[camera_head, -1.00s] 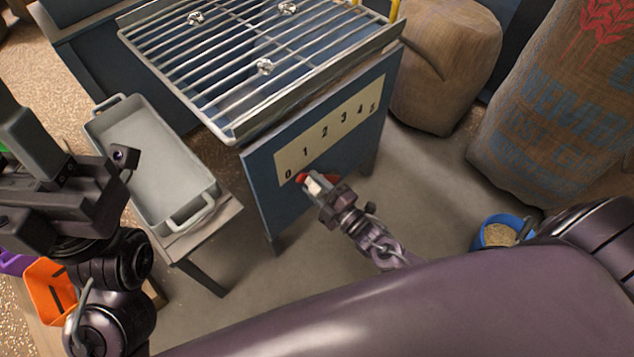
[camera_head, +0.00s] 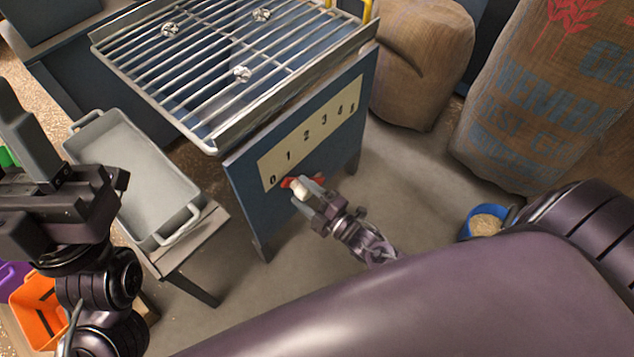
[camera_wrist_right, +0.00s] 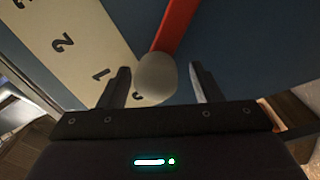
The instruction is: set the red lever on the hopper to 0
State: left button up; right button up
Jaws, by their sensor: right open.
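The blue hopper (camera_head: 245,215) carries a cream scale plate (camera_head: 318,130) numbered 0 to 5 on its side. The red lever (camera_head: 290,182) points toward the 0 end of the scale, with its pale knob (camera_head: 300,188) near the 0. In the right wrist view the red lever (camera_wrist_right: 176,26) ends in a round whitish knob (camera_wrist_right: 156,78), which covers part of the scale beside the 1. My right gripper (camera_head: 309,192) is open, its fingers on either side of the knob, with gaps showing in the wrist view (camera_wrist_right: 160,85). My left gripper (camera_head: 40,150) is at the left, apart from the hopper; its fingertips are unclear.
A grey tray (camera_head: 190,222) sits on a low stand left of the hopper. A metal grate (camera_head: 215,75) tops the hopper. Sacks (camera_head: 420,60) stand at the back right, and a blue bucket (camera_head: 466,228) of grain is on the floor. An orange bin (camera_head: 38,312) is lower left.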

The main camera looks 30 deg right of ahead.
pick_arm(q)
jog(key=w+d+f+n+g+y+p, duration=0.1)
jog(key=w+d+f+g+y, duration=0.2)
jog(key=w+f, duration=0.3)
jog(key=shift+w+f+n+g+y, duration=0.25)
jog(key=shift+w+n+g+y, duration=0.25)
jog(key=shift+y, duration=0.4)
pick_arm(e)
jog(key=v, duration=0.6)
jog(key=shift+s, duration=0.1)
pick_arm(q)
jog(key=shift+d, duration=0.1)
